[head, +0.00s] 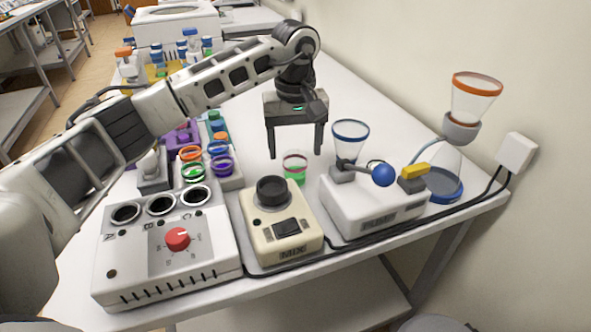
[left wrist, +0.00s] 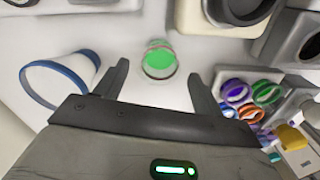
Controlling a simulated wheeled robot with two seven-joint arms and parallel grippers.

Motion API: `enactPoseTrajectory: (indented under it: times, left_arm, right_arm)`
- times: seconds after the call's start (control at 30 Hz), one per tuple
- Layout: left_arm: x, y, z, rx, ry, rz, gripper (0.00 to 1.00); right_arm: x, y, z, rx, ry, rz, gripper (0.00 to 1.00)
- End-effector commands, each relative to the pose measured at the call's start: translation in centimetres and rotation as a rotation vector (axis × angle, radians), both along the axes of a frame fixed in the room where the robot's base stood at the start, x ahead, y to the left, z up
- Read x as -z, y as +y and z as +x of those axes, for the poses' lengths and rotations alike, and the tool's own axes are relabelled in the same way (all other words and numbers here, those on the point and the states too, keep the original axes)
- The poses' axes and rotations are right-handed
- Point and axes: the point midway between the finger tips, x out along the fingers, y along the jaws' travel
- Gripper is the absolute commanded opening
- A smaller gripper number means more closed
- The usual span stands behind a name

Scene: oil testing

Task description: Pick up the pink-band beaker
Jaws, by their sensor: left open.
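The pink-band beaker (head: 295,168) is a small clear cup with a pinkish rim band and green contents. It stands on the white table behind the cream mixer. My left gripper (head: 295,155) is open and points down above the beaker, with its fingers apart. In the left wrist view the beaker (left wrist: 159,59) shows between and beyond the two open fingertips (left wrist: 157,75), with nothing held. The fingers appear clear of it. My right gripper is in neither view.
The cream mixer (head: 283,235) stands in front of the beaker. A blue-rimmed funnel (head: 350,135) on a white device (head: 372,205) is close at right. A rack with colored-ring cups (head: 222,165) is at left. A three-hole heater box (head: 170,255) is at front left. Bare table lies behind the gripper.

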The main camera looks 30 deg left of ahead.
Motion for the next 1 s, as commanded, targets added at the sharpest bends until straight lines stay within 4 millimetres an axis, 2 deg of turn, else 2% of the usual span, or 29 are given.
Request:
enactPoseTrajectory:
  times: [0.23,0.5,0.8,0.83,1.0]
  left_arm:
    - [1.8,0.0,-0.2,0.001,0.002,0.000,0.69]
    - [5.6,-0.2,-0.4,0.001,0.001,-0.001,0.69]
    - [6.2,-0.2,-0.3,0.001,-0.001,-0.001,0.69]
    - [6.1,-0.2,-0.3,0.001,-0.001,-0.001,0.63]
    - [6.1,-0.2,-0.3,0.001,-0.001,-0.001,0.19]
  right_arm:
    - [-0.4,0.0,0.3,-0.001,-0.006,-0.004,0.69]
    - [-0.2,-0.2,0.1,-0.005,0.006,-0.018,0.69]
    - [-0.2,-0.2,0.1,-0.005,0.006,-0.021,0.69]
    - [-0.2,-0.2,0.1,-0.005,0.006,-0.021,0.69]
    - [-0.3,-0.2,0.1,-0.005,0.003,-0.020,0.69]
